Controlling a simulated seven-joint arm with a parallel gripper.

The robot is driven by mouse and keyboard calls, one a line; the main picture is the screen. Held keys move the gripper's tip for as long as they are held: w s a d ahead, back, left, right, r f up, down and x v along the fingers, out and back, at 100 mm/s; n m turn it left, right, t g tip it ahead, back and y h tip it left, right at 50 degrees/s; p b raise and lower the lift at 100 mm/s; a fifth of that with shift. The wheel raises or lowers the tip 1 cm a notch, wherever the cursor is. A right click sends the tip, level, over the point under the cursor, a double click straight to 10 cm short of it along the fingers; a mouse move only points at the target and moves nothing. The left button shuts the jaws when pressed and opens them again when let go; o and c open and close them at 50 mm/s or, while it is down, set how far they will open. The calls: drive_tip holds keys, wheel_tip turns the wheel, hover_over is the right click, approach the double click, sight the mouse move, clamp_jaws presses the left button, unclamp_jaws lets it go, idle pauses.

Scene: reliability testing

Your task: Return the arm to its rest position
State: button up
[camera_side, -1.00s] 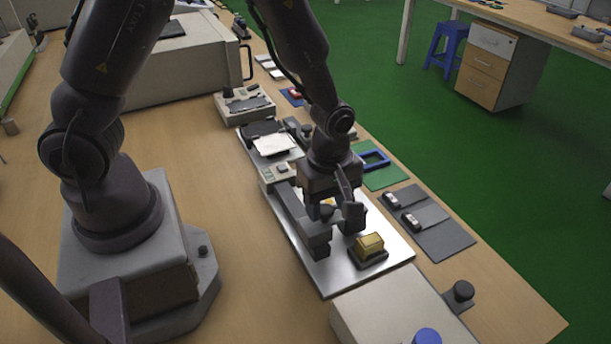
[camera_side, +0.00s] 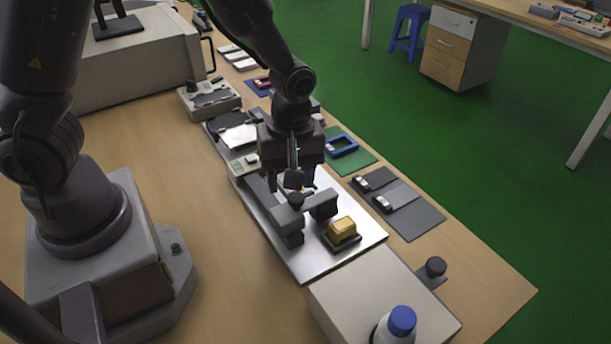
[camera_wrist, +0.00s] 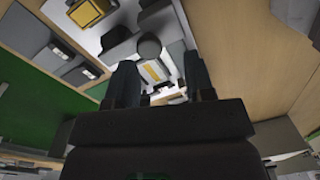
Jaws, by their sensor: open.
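My gripper (camera_side: 302,182) is open above the metal plate (camera_side: 318,268) in the side view, over a grey fixture (camera_side: 287,220) with a dark round knob. In the wrist view its two dark fingers (camera_wrist: 160,85) stand apart, with the fixture's round knob (camera_wrist: 149,47) and a yellow strip (camera_wrist: 152,72) showing between and beyond them. I see nothing held, though the gap is partly hidden in the side view. A yellow block (camera_side: 342,227) sits in a dark holder on the plate, to the right of the fixture; it also shows in the wrist view (camera_wrist: 92,12).
Grey mats (camera_side: 408,212) and a green mat with a blue frame (camera_side: 342,147) lie right of the plate. A large beige instrument (camera_side: 140,60) stands behind.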

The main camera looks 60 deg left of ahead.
drive_tip(key=s+a+r+m+t, duration=0.1)
drive_tip(key=s+r+m+t, duration=0.1)
drive_tip(key=r+m, duration=0.3)
drive_tip(key=s+a+r+m+t, duration=0.2)
drive_tip(key=s+r+m, duration=0.2)
drive_tip(key=r, duration=0.5)
drive_tip(key=s+a+r+m+t, duration=0.2)
drive_tip(key=s+r+m, duration=0.2)
drive_tip(key=r, duration=0.3)
drive_tip(key=shift+s+r+m, duration=0.25)
drive_tip(key=shift+s+m, duration=0.1)
drive_tip(key=shift+m, duration=0.45)
drive_tip(key=shift+a, duration=0.1)
